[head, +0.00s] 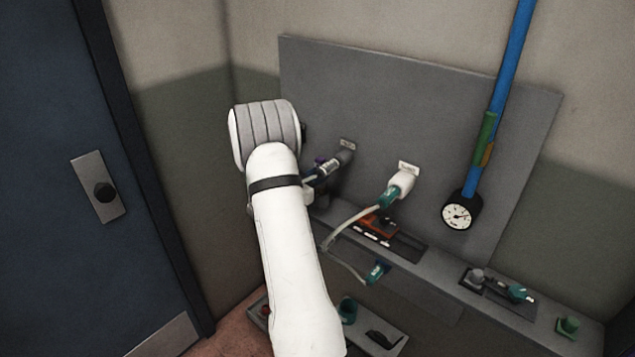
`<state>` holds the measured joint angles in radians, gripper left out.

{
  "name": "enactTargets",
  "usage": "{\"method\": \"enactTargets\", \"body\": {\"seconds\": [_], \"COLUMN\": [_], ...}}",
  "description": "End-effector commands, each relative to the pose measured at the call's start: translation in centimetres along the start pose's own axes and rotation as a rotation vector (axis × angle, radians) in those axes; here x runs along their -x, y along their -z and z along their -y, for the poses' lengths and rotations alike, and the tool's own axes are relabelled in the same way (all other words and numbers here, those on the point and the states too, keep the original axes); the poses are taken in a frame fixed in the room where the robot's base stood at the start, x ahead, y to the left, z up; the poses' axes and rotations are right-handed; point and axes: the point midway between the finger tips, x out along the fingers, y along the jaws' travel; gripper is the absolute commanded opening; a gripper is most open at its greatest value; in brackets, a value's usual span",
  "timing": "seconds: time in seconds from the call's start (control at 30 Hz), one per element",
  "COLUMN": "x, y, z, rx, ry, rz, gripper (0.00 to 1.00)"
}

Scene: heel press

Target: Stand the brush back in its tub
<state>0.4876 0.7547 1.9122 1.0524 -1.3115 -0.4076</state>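I cannot make out the brush for certain. A dark, low object (383,339) lies on the grey tray at the bottom, too small to identify. A green cup-like tub (347,310) stands at that tray, just right of my white arm. Another small green cup (568,326) stands at the right end of the ledge. I cannot tell which is the brush's tub. My arm rises through the middle and bends at the top. My gripper does not show clearly; the arm seems to hide it, with whatever lies behind.
A grey panel (330,85) carries a grey fitting (343,158) and a white fitting (402,180) with a teal plug and hose. A gauge (457,214) hangs under a blue pipe (510,60). The ledge (450,278) holds several small items. A blue door (50,230) stands left.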

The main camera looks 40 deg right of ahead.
Motion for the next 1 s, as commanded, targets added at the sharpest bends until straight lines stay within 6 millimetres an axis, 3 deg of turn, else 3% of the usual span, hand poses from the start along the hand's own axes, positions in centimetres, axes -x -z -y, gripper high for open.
{"method": "enactTargets", "body": {"seconds": [0.2, 0.63, 0.67, 0.9, 1.0], "x": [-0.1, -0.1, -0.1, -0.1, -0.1], "y": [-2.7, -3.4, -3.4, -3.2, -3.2], "z": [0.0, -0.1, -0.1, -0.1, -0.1], "rx": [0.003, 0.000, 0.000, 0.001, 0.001], "ry": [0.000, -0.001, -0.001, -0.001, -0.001], "rz": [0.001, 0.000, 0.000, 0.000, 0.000], "gripper": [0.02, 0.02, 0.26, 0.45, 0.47]}}
